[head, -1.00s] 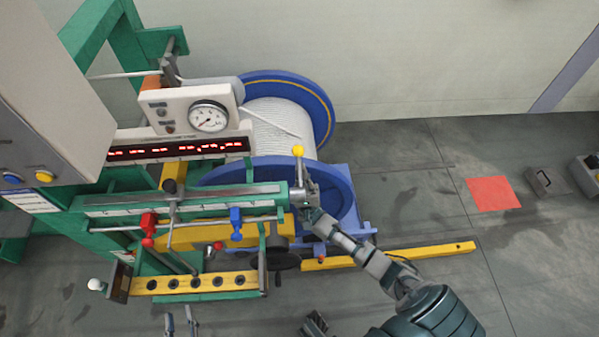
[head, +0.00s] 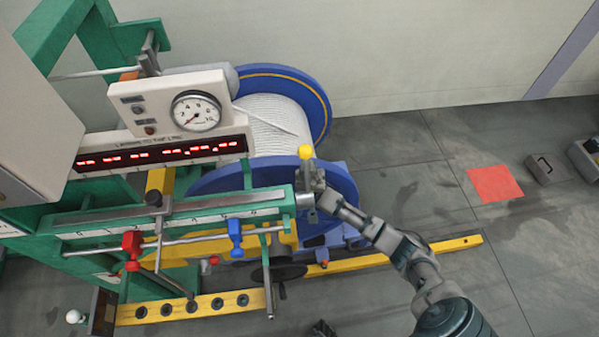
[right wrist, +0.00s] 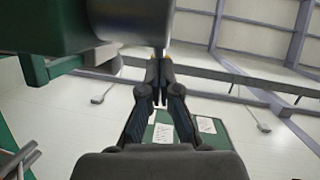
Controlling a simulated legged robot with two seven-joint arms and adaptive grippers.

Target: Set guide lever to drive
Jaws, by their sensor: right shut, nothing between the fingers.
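The guide lever, with a yellow ball knob (head: 305,152) on a short upright stem, stands at the right end of the green rail (head: 180,217) in the head view. My right gripper (head: 318,190) is at the lever's right side, close to its stem and grey hub. Whether they touch is hard to tell. In the right wrist view the fingers (right wrist: 160,72) are together and empty, under a large dark rounded part. My left gripper does not show clearly.
A blue reel (head: 285,95) with white strand stands behind the rail. A gauge panel (head: 190,110) and red display are to the left. Red (head: 132,245) and blue (head: 235,238) clamps sit on the rod below. A yellow bar (head: 400,257) lies at the lower right.

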